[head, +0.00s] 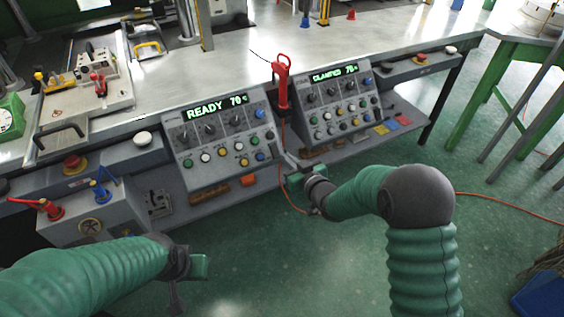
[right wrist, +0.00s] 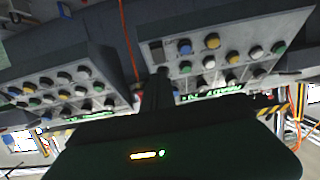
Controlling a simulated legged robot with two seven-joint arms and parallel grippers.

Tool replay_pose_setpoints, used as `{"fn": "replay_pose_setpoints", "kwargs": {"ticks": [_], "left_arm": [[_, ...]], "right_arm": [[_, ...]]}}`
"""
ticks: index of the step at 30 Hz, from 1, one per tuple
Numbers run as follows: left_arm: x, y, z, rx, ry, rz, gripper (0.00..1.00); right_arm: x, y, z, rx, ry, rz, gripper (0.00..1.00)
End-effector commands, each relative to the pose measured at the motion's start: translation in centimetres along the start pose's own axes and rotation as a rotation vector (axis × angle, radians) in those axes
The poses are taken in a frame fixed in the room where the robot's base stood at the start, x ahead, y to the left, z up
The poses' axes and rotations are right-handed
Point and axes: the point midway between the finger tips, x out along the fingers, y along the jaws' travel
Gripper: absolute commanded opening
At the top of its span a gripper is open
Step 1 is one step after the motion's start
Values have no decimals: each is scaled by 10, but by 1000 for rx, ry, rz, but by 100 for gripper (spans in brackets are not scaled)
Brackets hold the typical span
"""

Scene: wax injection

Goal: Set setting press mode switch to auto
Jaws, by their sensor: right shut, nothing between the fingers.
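Two grey control panels stand at the table's front edge. The left panel (head: 220,132) reads "READY 70" and has a row of dark rotary knobs (head: 209,129) above coloured buttons. The right panel (head: 338,102) reads "CLAMPED 76" and has similar knobs (head: 330,93). I cannot tell which knob is the setting press mode switch. My right gripper (head: 290,163) is shut and empty, just right of the left panel's lower corner. In the right wrist view the panels appear upside down, with the shut fingers (right wrist: 161,78) near one panel. My left gripper (head: 190,266) is low at front left, its fingers unclear.
A red handled tool (head: 282,80) stands between the panels. A grey box with red and blue valves (head: 97,190) is at the left. A shelf (head: 395,125) runs below the panels. An orange cable (head: 500,200) crosses the green floor, which is otherwise open in front.

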Motion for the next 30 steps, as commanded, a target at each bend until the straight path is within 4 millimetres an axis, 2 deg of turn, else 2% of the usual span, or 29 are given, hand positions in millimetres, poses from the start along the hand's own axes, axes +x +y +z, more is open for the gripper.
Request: {"fn": "replay_pose_setpoints", "kwargs": {"ticks": [3,9,23,26,30], "left_arm": [[10,0,2,0,0,0,0],[22,0,5,0,0,0,0],[24,0,6,0,0,0,0],[37,0,9,0,0,0,0],[69,0,16,0,0,0,0]], "right_arm": [[27,-1,3,-1,2,-2,0],[49,0,24,0,0,0,0],[55,0,29,0,2,0,0],[58,0,38,0,26,0,0],[65,0,52,2,118,0,0]]}}
